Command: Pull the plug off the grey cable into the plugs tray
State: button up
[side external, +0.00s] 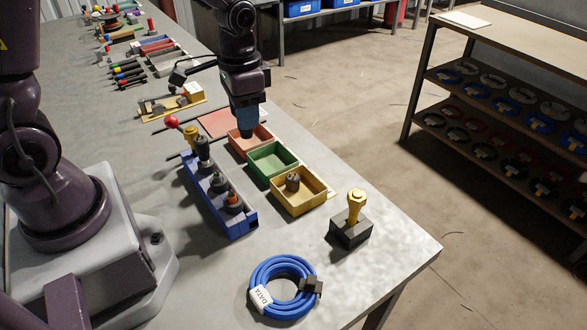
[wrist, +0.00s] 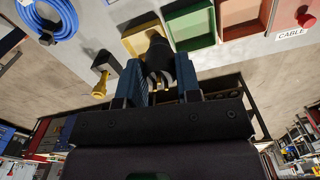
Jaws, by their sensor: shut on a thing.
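My gripper (side external: 246,126) points down over the orange-red tray (side external: 237,147) in the side view. In the wrist view my gripper (wrist: 158,72) has its blue fingers closed on a black plug (wrist: 157,47) with brass-coloured pins. In the side view the plug is mostly hidden at the fingertips. No cable shows attached to the plug, and I cannot pick out the grey cable. A green tray (side external: 254,170) and a yellow tray (side external: 303,209) stand in the same row. A small dark piece (side external: 292,181) is in the yellow tray.
A blue rack (side external: 236,221) holding several fittings stands left of the trays. A yellow-topped post on a black block (side external: 350,234) and a blue DATA cable coil (side external: 255,274) are near the bench's front edge. A red-knobbed lever (side external: 171,121) rises behind the rack.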

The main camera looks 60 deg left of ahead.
jog(key=w+d+f+n, duration=0.1)
jog(key=w+d+f, duration=0.1)
jog(key=f, duration=0.1)
jog(key=w+d+f+n, duration=0.2)
jog(key=w+d+f, duration=0.1)
jog(key=f, duration=0.1)
jog(key=w+d+f+n, duration=0.2)
jog(key=d+f, duration=0.1)
jog(key=f, duration=0.1)
jog(key=shift+w+d, duration=0.1)
jog(key=shift+w, duration=0.2)
jog(key=shift+f+n, duration=0.1)
jog(key=shift+n, duration=0.2)
jog(key=shift+f, duration=0.55)
jog(key=shift+f, duration=0.35)
jog(key=shift+f, duration=0.25)
